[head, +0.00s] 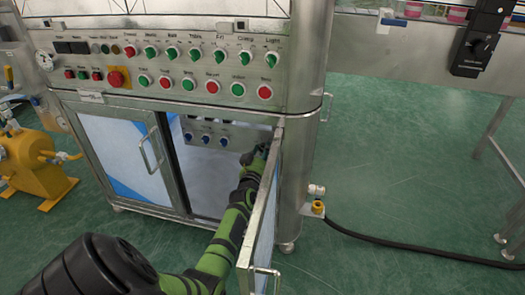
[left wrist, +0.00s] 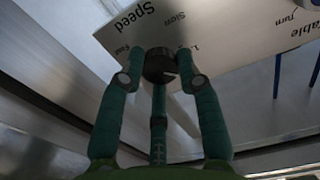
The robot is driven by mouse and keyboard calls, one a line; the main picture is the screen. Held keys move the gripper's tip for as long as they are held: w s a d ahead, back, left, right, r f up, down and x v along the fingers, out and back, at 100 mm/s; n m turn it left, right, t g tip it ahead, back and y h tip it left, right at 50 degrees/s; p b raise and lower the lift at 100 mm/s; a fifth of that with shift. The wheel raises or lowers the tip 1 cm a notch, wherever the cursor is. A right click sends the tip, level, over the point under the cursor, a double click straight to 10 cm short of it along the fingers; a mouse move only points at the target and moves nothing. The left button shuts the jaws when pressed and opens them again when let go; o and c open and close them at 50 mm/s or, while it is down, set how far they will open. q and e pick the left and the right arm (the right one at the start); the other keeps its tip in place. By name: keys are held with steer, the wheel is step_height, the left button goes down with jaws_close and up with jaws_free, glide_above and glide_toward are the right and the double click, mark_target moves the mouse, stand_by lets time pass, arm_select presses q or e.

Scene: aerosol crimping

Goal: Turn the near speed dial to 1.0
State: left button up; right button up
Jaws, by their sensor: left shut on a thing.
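The dark round speed dial (left wrist: 160,66) is on a pale panel (left wrist: 235,35) in the left wrist view. The labels "Speed", "Slow" and "Fast" are printed beside it, with part of a "1." mark. My left gripper (left wrist: 161,72) is shut on this dial, with fingers on both sides of it. In the head view my left gripper (head: 259,154) is inside the open cabinet, partly hidden by the door, and the dial itself is hidden there. The dial's exact setting is too dark to read. My right gripper is not in view.
The open cabinet door (head: 262,215) stands close along the right of my left arm. A panel with blue knobs (head: 205,138) is inside the cabinet. The button panel (head: 215,65) is above the opening. A black cable (head: 400,248) lies on the green floor at right.

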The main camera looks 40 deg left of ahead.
arm_select(q)
steer(key=n, duration=0.2)
steer(key=r+n, duration=0.1)
steer(key=shift+w+a+r+n+p, duration=0.1)
steer(key=shift+a+n+p, duration=0.05)
steer(key=shift+n+p, duration=0.2)
steer(key=shift+n, duration=1.25)
steer(key=shift+a+n, duration=0.15)
steer(key=shift+n, duration=0.75)
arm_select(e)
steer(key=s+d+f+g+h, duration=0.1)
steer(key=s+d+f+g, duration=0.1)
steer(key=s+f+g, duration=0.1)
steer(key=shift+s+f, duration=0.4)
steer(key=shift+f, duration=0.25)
arm_select(q)
steer(key=shift+n, duration=0.3)
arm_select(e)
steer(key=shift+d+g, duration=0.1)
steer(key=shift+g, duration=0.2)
arm_select(q)
steer(key=o, duration=1.1)
steer(key=shift+o, duration=0.2)
steer(key=shift+f, duration=0.25)
